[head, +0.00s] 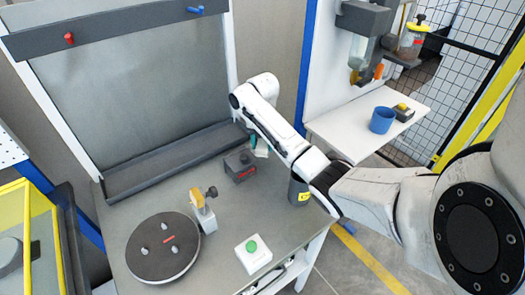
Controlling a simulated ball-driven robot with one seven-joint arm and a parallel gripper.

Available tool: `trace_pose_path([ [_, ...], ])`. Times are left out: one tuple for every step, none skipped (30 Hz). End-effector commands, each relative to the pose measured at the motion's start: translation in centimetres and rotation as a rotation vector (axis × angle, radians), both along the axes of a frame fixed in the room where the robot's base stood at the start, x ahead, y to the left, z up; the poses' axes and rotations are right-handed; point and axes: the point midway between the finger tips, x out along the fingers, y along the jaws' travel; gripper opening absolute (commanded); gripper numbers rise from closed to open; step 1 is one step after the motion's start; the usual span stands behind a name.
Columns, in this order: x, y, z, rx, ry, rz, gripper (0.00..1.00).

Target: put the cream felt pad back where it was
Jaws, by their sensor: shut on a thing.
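My arm reaches in from the right over the grey worktable (215,235). My gripper (257,145) is small in the head view, low over the table's back right part and partly hidden by my own arm. A small pale piece (262,151) shows at its tip, beside a teal bit, and looks like the cream felt pad. The gripper is shut on it. I cannot tell whether the pad touches the table. A dark block with a red mark (239,165) stands just left of the gripper.
A dark round turntable (150,258) with pegs and an upright post (204,212) stand front left. A white green-button box (253,256) is at the front. A dark yellow-labelled cylinder (299,190) stands right, near my arm. A long dark tray (165,167) lines the back.

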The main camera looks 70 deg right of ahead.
Motion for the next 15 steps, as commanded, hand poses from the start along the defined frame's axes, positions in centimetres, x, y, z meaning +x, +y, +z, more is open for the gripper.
trace_pose_path([
  [0.1, -0.2, -0.3, 0.001, 0.002, 0.000, 0.24],
  [0.2, -0.3, -0.5, 0.001, 0.002, -0.001, 0.24],
  [0.1, -0.2, -1.1, 0.003, 0.004, -0.001, 0.24],
  [0.1, -0.2, -1.5, 0.002, 0.004, -0.001, 0.24],
  [0.0, -0.2, -1.9, 0.002, 0.004, -0.001, 0.24],
  [0.1, -0.3, -2.4, 0.001, 0.002, -0.001, 0.24],
  [0.1, -0.3, -2.7, 0.001, 0.003, -0.001, 0.24],
  [0.1, -0.3, -3.0, 0.001, 0.002, -0.001, 0.24],
  [0.1, -0.3, -3.2, 0.000, 0.001, -0.001, 0.24],
  [0.1, -0.3, -3.3, -0.001, 0.000, -0.001, 0.24],
  [0.1, -0.3, -3.4, -0.001, 0.000, -0.001, 0.24],
  [0.1, -0.3, -3.4, -0.001, 0.000, -0.001, 0.24],
  [0.1, -0.3, -3.4, -0.001, 0.000, -0.001, 0.24],
  [0.1, -0.3, -3.4, -0.001, 0.000, 0.000, 0.24],
  [0.1, -0.3, -3.4, -0.001, 0.000, 0.000, 0.24],
])
